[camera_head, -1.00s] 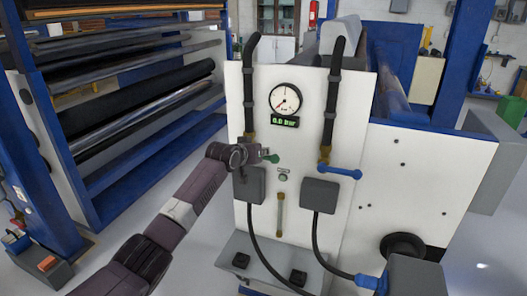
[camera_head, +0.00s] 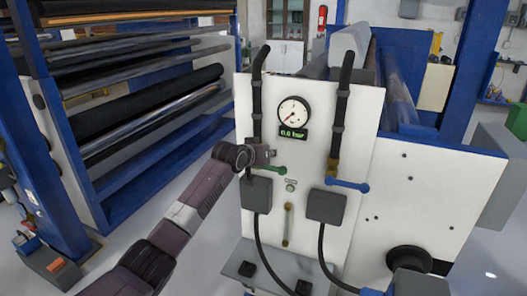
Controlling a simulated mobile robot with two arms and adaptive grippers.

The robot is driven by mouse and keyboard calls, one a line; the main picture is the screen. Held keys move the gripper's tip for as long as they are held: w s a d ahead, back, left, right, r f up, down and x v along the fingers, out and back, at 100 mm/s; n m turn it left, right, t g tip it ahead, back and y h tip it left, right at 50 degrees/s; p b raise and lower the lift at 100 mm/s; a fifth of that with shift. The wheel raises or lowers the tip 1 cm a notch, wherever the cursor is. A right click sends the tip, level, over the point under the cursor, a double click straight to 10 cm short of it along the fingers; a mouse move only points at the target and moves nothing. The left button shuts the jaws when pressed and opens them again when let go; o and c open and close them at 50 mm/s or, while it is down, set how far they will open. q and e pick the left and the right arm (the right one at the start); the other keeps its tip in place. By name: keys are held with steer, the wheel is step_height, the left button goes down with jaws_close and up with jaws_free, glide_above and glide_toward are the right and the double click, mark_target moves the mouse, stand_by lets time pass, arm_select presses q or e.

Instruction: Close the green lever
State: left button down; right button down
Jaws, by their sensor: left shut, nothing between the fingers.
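The green lever (camera_head: 274,168) is on the white machine panel, below the left black hose. It points to the right, about level, with its rounded end (camera_head: 284,170) uncovered. My left gripper (camera_head: 268,154) is shut and empty just above the lever, in front of the left hose's lower end. It hides the lever's pivot side; I cannot tell whether they touch. The gauge (camera_head: 294,111) above has a digital display (camera_head: 293,134) that seems to read 0.0 bar. My right gripper is not in view.
A blue lever (camera_head: 347,184) points right under the right hose (camera_head: 341,110). Grey boxes (camera_head: 257,194) (camera_head: 326,206) with cables are below.

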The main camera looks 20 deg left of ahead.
arm_select(q)
steer(key=d+b+v, duration=0.1)
steer(key=b+v, duration=0.1)
steer(key=v, duration=0.6)
steer(key=shift+s+r+b, duration=0.2)
steer(key=shift+s+b, duration=0.05)
steer(key=shift+b, duration=0.05)
steer(key=shift+a, duration=0.15)
